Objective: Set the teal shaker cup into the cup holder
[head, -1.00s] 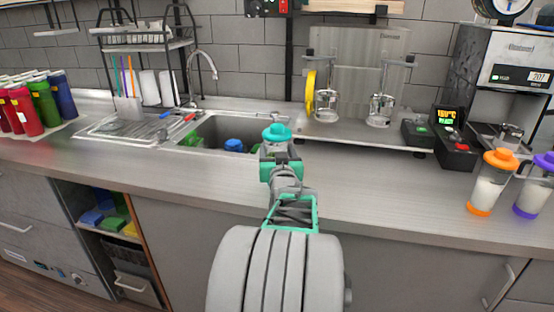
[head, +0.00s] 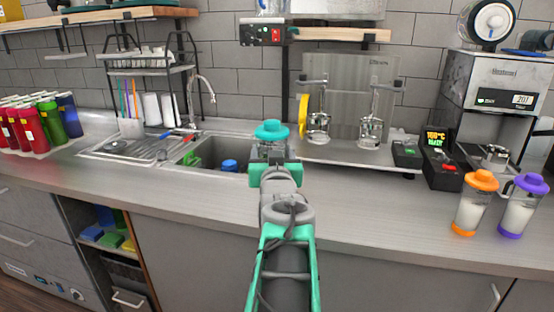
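The teal shaker cup (head: 272,131) is upright at the end of my arm, in front of the sink's right edge. Its teal lid shows, with part of a clear body below it. My gripper (head: 271,158) is at the cup's body and appears shut on it; my wrist hides the fingertips and the cup's lower part. I cannot tell for certain which fixture is the cup holder. A metal stand (head: 345,90) with two upright arms and clear cup-like parts stands behind, to the right of the cup.
A shaker with an orange lid (head: 471,205) and one with a purple lid (head: 522,207) stand at the right. A black display unit (head: 441,160) and a coffee machine (head: 500,95) are behind them. The sink (head: 208,157) is at left. The front counter (head: 370,205) is clear.

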